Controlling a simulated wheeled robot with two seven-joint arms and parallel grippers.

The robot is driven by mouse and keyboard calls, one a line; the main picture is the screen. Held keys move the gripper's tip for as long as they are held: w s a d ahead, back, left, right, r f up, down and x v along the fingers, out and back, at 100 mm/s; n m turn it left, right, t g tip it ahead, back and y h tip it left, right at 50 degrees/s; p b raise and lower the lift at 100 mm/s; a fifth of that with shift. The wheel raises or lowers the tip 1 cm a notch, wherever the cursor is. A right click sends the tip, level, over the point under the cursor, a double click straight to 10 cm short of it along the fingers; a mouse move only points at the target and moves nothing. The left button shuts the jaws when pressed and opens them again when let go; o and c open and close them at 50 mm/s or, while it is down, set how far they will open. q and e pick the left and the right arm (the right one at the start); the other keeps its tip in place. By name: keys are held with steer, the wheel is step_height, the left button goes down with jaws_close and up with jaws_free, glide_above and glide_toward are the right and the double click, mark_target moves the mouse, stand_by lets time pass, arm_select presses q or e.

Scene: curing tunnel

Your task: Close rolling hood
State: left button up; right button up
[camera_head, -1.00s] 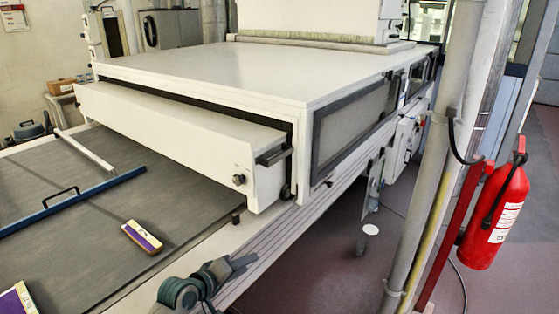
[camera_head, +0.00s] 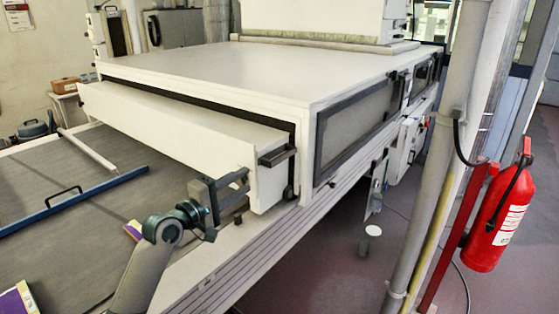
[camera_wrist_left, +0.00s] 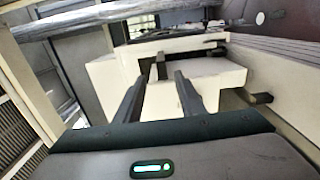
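The white rolling hood (camera_head: 165,125) sticks out of the front of the large white tunnel housing (camera_head: 215,66), above the grey belt. A dark handle (camera_head: 277,157) is at its right end. My left gripper (camera_head: 246,182) is at the hood's lower right front corner, and its fingers hide the small knob there. In the left wrist view the fingers (camera_wrist_left: 161,77) are apart, with the hood (camera_wrist_left: 205,84) beyond them and a dark fitting between their tips. I cannot tell whether they touch the hood. My right gripper is not in view.
A blue bar with a handle (camera_head: 75,202) lies across the grey belt (camera_head: 75,240). Small purple-and-white boxes (camera_head: 18,300) lie on the belt. A grey post (camera_head: 437,170) and a red fire extinguisher (camera_head: 500,215) stand at the right.

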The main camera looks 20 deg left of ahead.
mark_target(280, 160)
arm_select(q)
steer(key=shift+w, duration=0.1)
steer(key=p+x, duration=0.3)
steer(key=x, duration=1.4)
steer(key=shift+w+f, duration=0.1)
steer(key=shift+f, duration=0.05)
steer(key=shift+p, duration=0.3)
jaws_close()
